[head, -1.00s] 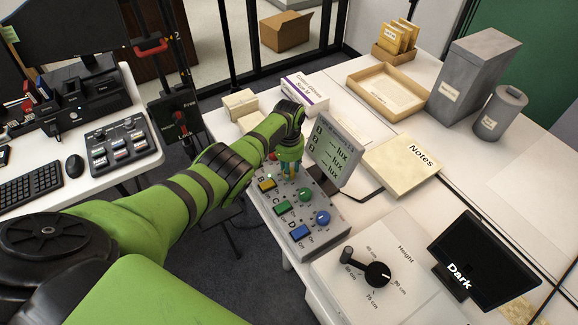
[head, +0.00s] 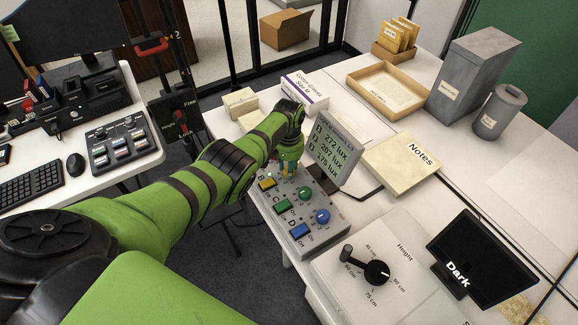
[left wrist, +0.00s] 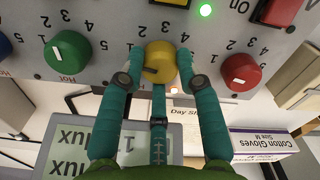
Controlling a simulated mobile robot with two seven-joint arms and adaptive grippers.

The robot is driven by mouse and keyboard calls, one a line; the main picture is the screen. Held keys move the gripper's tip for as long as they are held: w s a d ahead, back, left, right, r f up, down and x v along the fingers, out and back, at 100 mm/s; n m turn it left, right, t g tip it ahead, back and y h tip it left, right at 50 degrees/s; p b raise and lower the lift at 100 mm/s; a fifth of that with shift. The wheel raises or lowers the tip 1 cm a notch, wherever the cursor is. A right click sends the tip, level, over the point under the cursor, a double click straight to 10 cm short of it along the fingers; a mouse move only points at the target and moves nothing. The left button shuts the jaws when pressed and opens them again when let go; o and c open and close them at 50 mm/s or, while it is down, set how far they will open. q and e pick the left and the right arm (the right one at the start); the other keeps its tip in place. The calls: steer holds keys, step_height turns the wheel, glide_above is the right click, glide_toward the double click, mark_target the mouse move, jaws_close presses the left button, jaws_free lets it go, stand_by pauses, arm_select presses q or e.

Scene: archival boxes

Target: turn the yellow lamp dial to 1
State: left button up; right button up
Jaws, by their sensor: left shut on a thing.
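The yellow dial (left wrist: 158,62) sits between the fingertips of my left gripper (left wrist: 158,72) in the left wrist view. The teal fingers close on it from both sides, and it stays on the panel. A pale mark shows on its lower left face; I cannot read its exact setting. In the head view, my left gripper (head: 288,170) hides this dial. The control panel (head: 335,222) carries a yellow switch (head: 267,184) beside that spot. The lux display (head: 336,152) reads 272, 207 and 175. My right gripper is out of view.
A green dial (left wrist: 67,50) and a red dial (left wrist: 240,72) flank the gripper closely. A lit green light (left wrist: 205,10) is above. The green dial (head: 305,193) and blue dial (head: 322,216) stand nearer in the head view. A notes folder (head: 402,163) lies beyond the display.

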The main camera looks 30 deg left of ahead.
arm_select(q)
steer(key=o, duration=1.1)
steer(key=shift+o, duration=0.2)
steer(key=shift+r, duration=0.1)
steer(key=shift+r, duration=0.25)
step_height(320, 180, up, 11)
